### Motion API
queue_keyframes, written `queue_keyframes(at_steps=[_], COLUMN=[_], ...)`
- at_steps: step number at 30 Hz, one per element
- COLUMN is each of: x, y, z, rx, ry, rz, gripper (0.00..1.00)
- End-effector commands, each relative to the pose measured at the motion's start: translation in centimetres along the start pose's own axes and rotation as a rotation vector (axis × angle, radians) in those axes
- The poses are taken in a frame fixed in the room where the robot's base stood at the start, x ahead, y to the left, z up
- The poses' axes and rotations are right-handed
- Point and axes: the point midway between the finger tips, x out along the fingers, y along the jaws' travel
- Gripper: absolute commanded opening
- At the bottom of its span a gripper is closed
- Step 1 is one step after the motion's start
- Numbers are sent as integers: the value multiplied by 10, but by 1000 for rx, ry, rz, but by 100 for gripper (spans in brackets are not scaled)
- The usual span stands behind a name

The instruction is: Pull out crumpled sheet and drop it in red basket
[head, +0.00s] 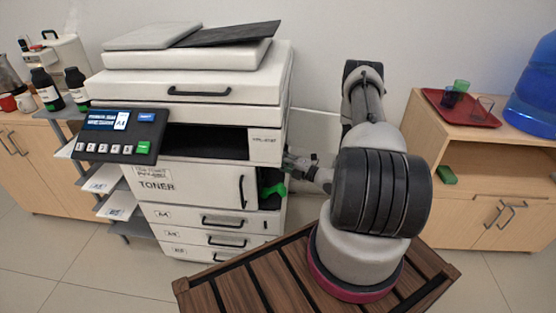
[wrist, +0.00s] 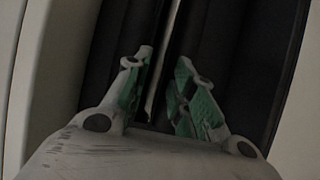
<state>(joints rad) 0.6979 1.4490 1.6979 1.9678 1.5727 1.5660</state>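The white copier (head: 215,90) stands at centre left in the head view, with a dark side opening beside its toner door (head: 185,186). A green part (head: 272,188) shows in that opening. My gripper (head: 291,164) is at the copier's right side, close to the opening. In the wrist view my gripper (wrist: 163,68) is inside a dark recess, its green-padded fingers apart. A thin pale strip (wrist: 159,75) runs up between the fingers; I cannot tell whether it is the sheet's edge or part of the copier. No crumpled sheet is clearly seen. No red basket is in view.
The right cabinet (head: 500,160) carries a red tray (head: 474,116) with cups and a blue water bottle (head: 535,90). A green block (head: 447,175) lies on its shelf. A control panel (head: 112,132) and paper trays (head: 100,178) jut from the copier's left. Floor shows between copier and cabinet.

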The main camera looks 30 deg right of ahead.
Motion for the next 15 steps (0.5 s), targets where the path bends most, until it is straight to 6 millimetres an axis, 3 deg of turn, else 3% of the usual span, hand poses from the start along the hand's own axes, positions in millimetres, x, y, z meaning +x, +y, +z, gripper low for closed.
queue_keyframes(at_steps=[9,15], x=[2,2], y=[0,0], z=[0,0], rx=[0,0], ry=[0,1], rz=[0,0], gripper=[25,7])
